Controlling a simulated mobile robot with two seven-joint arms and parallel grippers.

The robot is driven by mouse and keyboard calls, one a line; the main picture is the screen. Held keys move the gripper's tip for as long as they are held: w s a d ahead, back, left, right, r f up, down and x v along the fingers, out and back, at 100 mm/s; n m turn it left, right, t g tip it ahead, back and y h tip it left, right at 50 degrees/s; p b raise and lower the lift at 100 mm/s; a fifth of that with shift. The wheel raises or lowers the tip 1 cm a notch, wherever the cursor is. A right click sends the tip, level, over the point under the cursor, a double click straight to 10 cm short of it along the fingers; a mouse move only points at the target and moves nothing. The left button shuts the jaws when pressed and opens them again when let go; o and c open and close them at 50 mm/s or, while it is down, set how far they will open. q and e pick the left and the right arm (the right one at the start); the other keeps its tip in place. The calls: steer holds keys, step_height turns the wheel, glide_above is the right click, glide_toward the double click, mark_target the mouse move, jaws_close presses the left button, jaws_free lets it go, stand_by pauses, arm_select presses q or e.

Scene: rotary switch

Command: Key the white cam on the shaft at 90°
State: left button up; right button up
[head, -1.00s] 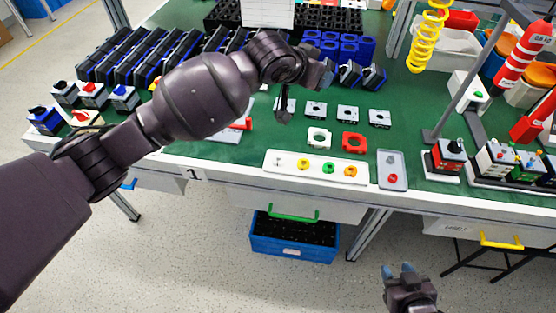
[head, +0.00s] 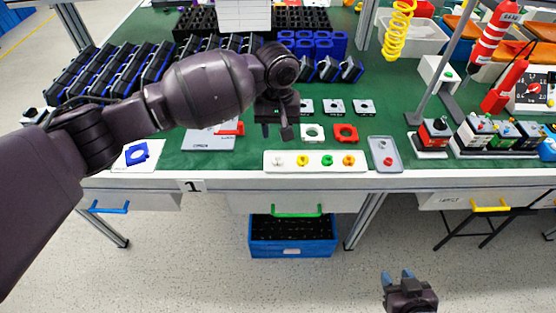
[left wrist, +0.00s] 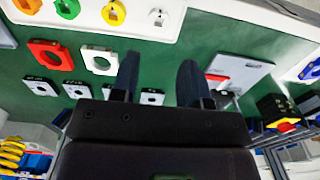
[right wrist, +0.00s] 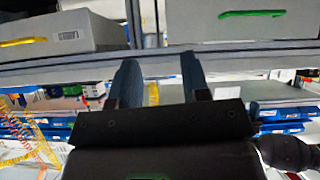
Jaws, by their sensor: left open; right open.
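The white cam (head: 278,160) sits at the left end of a white tray (head: 318,169), beside yellow, green and orange cams. It also shows in the left wrist view (left wrist: 157,17). My left gripper (head: 276,130) is open and empty over the green table, just behind the white cam and apart from it. Its spread fingers show in the left wrist view (left wrist: 160,70). My right gripper (head: 398,276) is open and empty in front of the table, over the floor; its fingers point at drawers in the right wrist view (right wrist: 160,62). I cannot make out the shaft.
White (head: 312,133) and red (head: 346,133) square frames and several grey plates (head: 335,106) lie behind the tray. A grey tray (head: 383,153) with a red cam stands to its right. A laptop-like grey plate (head: 208,138) lies left, near a blue part (head: 137,153).

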arm_select(q)
steer(key=f, duration=0.1)
steer(key=b, duration=0.1)
glide_above(277, 157)
steer(key=s, duration=0.1)
step_height(277, 157, down, 4)
steer(key=shift+f, duration=0.4)
step_height(277, 157, down, 5)
steer(key=shift+r+b, duration=0.2)
steer(key=shift+b, duration=0.8)
steer(key=shift+f, duration=0.25)
steer(key=shift+r, duration=0.1)
steer(key=shift+c, duration=0.4)
steer(key=c, duration=0.5)
